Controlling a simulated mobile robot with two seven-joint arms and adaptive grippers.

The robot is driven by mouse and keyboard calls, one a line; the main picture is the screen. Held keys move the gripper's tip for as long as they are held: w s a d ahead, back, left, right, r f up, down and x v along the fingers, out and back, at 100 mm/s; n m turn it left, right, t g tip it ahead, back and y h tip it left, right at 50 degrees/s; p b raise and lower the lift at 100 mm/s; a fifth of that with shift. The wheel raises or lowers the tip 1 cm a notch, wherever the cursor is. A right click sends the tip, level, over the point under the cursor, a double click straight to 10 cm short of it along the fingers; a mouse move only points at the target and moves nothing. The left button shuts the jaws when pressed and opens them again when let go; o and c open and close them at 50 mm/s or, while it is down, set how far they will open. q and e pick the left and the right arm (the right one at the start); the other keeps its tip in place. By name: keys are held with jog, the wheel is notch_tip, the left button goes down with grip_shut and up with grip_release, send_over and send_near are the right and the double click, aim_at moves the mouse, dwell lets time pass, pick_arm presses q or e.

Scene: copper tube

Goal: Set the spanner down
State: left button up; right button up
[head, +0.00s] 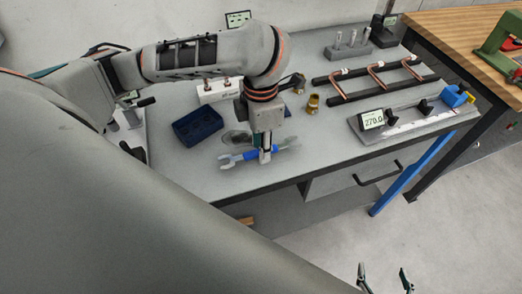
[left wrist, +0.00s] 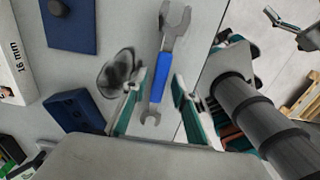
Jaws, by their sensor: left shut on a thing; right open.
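The spanner (head: 232,161) has a grey open end and a blue handle; it lies low over the front of the grey bench top (head: 330,150). My left gripper (head: 265,156) points down and is shut on the spanner at its blue handle. In the left wrist view the blue handle (left wrist: 160,82) runs between the fingers of my left gripper (left wrist: 160,78), with the larger jaw at the top. I cannot tell whether the spanner touches the bench. My right gripper (head: 385,278) is open and empty, low in front of the bench; it also shows in the left wrist view (left wrist: 288,28).
A dark blue bin (head: 198,126) and a round dark-grey thing (left wrist: 117,72) stand beside the spanner. Brass fittings (head: 312,104), a rack with bent copper tubes (head: 375,74) and a gauge reading 270.0 (head: 372,119) are to the right. The bench's front edge is close to the spanner.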

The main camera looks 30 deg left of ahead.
pick_arm(q)
jog(key=shift+f, duration=0.95)
pick_arm(e)
jog(key=shift+w, duration=0.15)
pick_arm(q)
jog(key=shift+f, duration=0.2)
jog(key=o, duration=1.2)
pick_arm(e)
jog(key=shift+f, duration=0.25)
pick_arm(q)
notch_tip(320, 180, up, 6)
jog(key=shift+w+f+p, duration=0.1)
jog(key=shift+f+p, duration=0.1)
jog(key=shift+p, duration=0.4)
notch_tip(320, 180, up, 7)
jog(key=p, duration=0.1)
pick_arm(e)
jog(key=shift+s+d+h, duration=0.4)
jog(key=shift+s+d, duration=0.25)
jog(key=shift+d, duration=0.35)
